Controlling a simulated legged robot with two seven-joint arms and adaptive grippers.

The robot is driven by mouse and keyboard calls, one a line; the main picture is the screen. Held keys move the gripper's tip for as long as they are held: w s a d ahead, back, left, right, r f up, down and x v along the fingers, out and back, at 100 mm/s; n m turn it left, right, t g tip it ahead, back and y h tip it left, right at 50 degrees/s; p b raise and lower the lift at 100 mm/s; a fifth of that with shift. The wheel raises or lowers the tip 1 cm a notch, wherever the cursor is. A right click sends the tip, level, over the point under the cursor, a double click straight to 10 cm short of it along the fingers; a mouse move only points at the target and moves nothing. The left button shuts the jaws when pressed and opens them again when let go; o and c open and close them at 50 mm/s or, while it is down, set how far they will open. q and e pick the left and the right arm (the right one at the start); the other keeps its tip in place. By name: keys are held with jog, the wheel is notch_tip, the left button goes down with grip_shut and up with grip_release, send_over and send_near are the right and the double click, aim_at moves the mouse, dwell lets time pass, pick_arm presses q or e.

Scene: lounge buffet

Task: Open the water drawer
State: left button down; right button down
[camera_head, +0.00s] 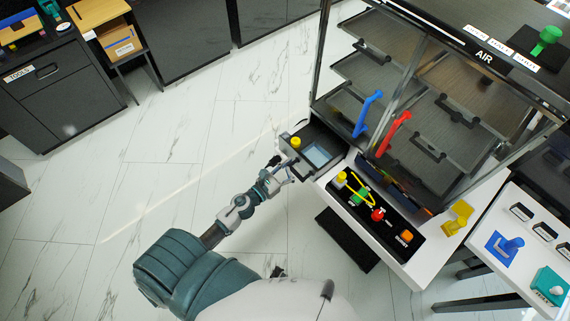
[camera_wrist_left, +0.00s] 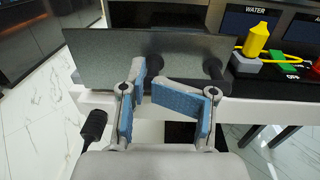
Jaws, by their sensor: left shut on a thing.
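My left gripper (camera_head: 284,172) reaches in from the left to the front corner of the counter. In the left wrist view, its blue-padded fingers (camera_wrist_left: 147,86) are closed on a dark bar handle (camera_wrist_left: 213,70). The handle is fixed to a flat grey panel (camera_wrist_left: 100,58), the front of the water drawer. The fingers partly hide the handle. A WATER label (camera_wrist_left: 255,10) shows behind and to the right. My right gripper is not in view.
A black control panel (camera_head: 403,240) with coloured knobs and a yellow loop (camera_wrist_left: 284,58) lies right of the gripper. A glass cabinet with a blue handle (camera_head: 367,113) and a red handle (camera_head: 391,134) stands behind. Marble floor (camera_head: 150,190) is clear at left.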

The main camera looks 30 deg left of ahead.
aim_at(298, 174)
pick_arm(q)
jog(key=c, duration=1)
grip_release()
jog(key=d, duration=0.1)
jog(key=s+d+h, duration=0.1)
jog(key=shift+d+f+m, duration=0.3)
jog(key=o, duration=0.8)
jog(key=shift+d+r, duration=0.15)
jog(key=shift+d, duration=0.4)
jog(key=shift+o, duration=1)
jog(key=shift+s+a, duration=0.25)
jog(key=shift+a, duration=0.1)
jog(key=v, duration=1.1)
jog(key=shift+a+r, duration=0.25)
jog(key=shift+a, duration=0.2)
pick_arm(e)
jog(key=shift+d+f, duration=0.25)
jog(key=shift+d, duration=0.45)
pick_arm(q)
jog(key=shift+s, duration=0.1)
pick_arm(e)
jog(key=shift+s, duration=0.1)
pick_arm(q)
jog(key=shift+d, duration=0.1)
